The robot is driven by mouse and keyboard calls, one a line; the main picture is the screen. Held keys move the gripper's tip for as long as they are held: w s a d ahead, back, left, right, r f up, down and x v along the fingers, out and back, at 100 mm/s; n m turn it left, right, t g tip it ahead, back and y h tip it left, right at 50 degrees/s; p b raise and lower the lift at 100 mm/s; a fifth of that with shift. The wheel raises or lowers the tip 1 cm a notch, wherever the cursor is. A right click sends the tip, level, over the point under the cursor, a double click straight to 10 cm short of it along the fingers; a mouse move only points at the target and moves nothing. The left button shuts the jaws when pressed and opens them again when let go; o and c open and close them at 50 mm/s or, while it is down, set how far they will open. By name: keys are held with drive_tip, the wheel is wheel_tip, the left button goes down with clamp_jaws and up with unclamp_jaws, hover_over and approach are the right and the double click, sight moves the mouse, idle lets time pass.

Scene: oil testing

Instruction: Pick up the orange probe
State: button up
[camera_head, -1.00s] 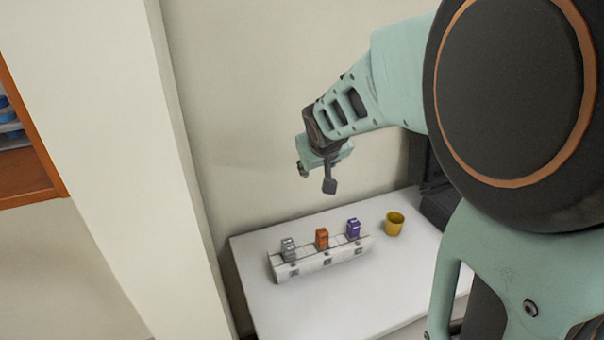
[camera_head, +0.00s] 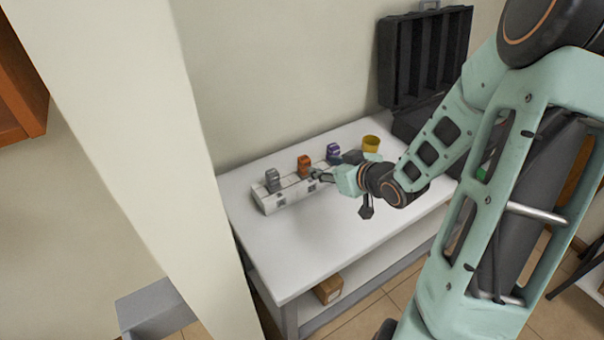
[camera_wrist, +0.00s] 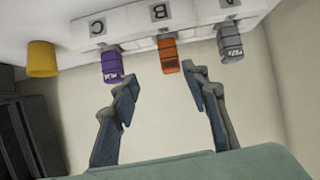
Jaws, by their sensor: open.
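The orange probe (camera_head: 304,166) stands in the middle slot of a white holder (camera_head: 294,190) on the table. In the wrist view the orange probe (camera_wrist: 168,56) shows by the letter B, between a purple probe (camera_wrist: 111,67) and a grey probe (camera_wrist: 230,42). My gripper (camera_head: 325,177) is at the front right of the orange probe in the head view. In the wrist view its two fingers (camera_wrist: 160,92) are spread apart and empty. The orange probe lies beyond the fingertips, between their lines, apart from both. The purple probe is close to the left fingertip.
A yellow cup (camera_head: 371,144) stands on the white table (camera_head: 300,245) behind my gripper. An open black case (camera_head: 425,62) is at the back right. The table's front is clear. A wall column (camera_head: 150,150) stands at the left.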

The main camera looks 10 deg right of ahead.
sight(307, 162)
drive_tip(key=shift+t+y, duration=0.4)
drive_tip(key=w+a, duration=0.1)
drive_tip(key=w+a+f+b, duration=0.1)
drive_tip(key=shift+w+a+f, duration=0.2)
drive_tip(key=shift+w+a, duration=0.15)
drive_tip(key=shift+b+x, duration=0.6)
drive_tip(key=shift+x, duration=2.15)
drive_tip(key=shift+d+f, duration=0.1)
drive_tip(key=shift+d, duration=0.1)
clamp_jaws()
